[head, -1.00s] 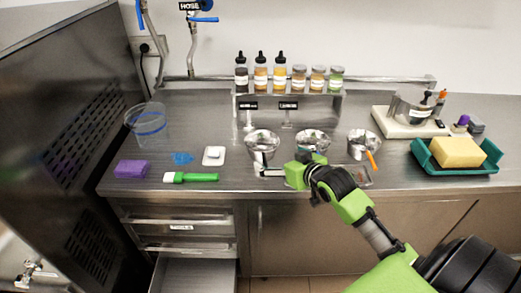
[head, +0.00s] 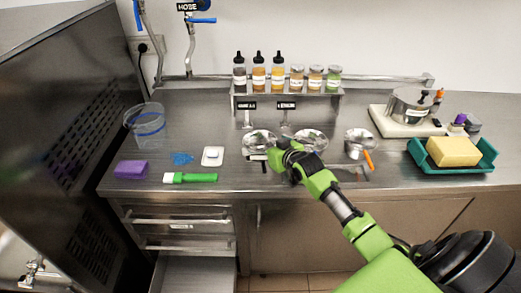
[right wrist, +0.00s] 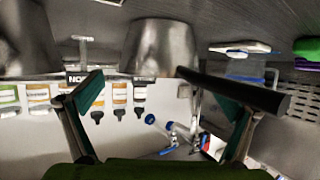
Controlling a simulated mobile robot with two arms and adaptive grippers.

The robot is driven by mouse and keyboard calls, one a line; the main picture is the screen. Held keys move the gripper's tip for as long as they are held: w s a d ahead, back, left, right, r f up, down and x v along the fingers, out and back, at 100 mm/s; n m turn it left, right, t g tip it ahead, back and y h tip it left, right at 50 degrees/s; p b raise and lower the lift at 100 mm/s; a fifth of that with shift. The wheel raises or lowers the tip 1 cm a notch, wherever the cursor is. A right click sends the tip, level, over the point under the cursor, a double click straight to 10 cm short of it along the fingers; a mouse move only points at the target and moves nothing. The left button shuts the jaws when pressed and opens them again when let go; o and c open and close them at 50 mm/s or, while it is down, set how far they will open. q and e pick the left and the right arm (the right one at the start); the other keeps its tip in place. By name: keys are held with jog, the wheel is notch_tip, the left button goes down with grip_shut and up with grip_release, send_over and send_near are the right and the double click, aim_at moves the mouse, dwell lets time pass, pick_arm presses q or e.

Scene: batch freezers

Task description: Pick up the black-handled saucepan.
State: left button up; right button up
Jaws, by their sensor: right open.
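The black-handled saucepan (head: 258,139) is a shiny metal pan standing upright on the steel counter, leftmost of three metal vessels. In the right wrist view, which is upside down, its metal body (right wrist: 158,48) is ahead and its dark handle (right wrist: 240,88) runs from the rim towards the right-hand finger. My right gripper (head: 268,157) is at the handle, just in front of the pan. In the wrist view its fingers (right wrist: 150,95) are spread apart, with nothing clasped. The handle overlaps the right-hand finger; I cannot tell whether they touch. My left gripper is not in view.
A second metal vessel (head: 311,138) stands close to the right, partly behind my arm. A third vessel (head: 357,142) has an orange handle. A green brush (head: 195,178) and a white item (head: 212,156) lie left. Bottles (head: 277,73) line the shelf behind.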

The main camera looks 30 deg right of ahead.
aim_at(262, 142)
jog(key=shift+x, duration=1.7)
jog(key=shift+d, duration=0.1)
jog(key=c, duration=1.3)
jog(key=shift+r, duration=0.15)
